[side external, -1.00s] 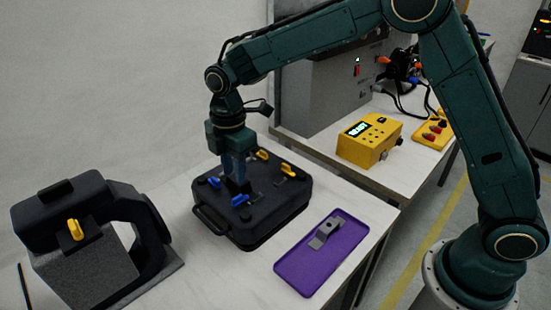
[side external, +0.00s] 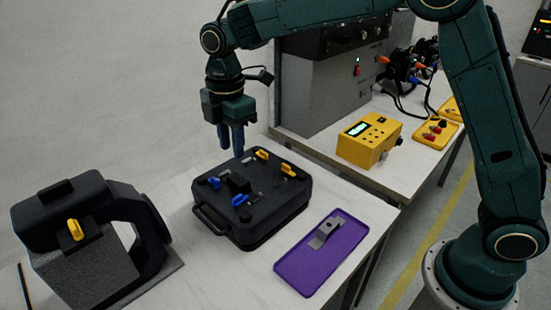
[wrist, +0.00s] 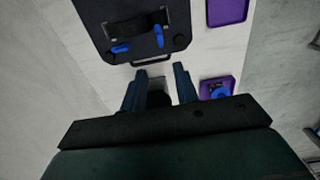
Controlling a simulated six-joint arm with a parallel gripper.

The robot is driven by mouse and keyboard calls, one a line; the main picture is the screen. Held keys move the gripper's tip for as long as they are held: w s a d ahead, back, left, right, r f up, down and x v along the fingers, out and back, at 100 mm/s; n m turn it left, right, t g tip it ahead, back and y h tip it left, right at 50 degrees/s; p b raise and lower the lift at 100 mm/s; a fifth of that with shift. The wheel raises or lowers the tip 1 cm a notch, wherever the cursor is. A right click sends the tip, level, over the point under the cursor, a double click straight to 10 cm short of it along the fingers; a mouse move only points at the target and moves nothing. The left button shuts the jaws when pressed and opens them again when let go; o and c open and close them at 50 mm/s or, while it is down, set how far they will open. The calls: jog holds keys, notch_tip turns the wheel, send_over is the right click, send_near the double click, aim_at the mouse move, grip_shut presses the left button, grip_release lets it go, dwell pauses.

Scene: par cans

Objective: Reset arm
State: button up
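My gripper (side external: 231,150) hangs above the black case, pointing down. Its two blue fingers are apart with nothing between them; the wrist view also shows the open fingers (wrist: 160,70). The black case (side external: 260,228) lies flat on the white bench, with blue and yellow clips and a small black block (side external: 237,183) on top. In the wrist view the case (wrist: 88,20) is beyond the fingertips, with its handle facing them.
A grey fixture (side external: 85,265) with a yellow clip stands at left. A purple tray (side external: 295,280) with a grey metal part lies right of the case. A yellow box (side external: 365,140) and grey unit (side external: 310,100) stand behind. The wrist view shows a small purple tray (wrist: 232,80) with a blue item.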

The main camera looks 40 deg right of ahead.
jog(key=s+d+r+m+t, duration=0.3)
jog(key=s+d+r+m, duration=0.6)
jog(key=s, duration=0.4)
jog(key=s+d+f+m+t, duration=0.1)
jog(key=s+d+m, duration=0.2)
jog(key=s, duration=0.5)
jog(key=s+d+m+t, duration=0.1)
jog(key=s+d+m, duration=0.3)
jog(key=s+m, duration=0.2)
jog(key=s, duration=0.2)
jog(key=shift+s+d+f+t, duration=0.2)
jog(key=shift+s+f+t, duration=0.1)
jog(key=shift+f, duration=0.1)
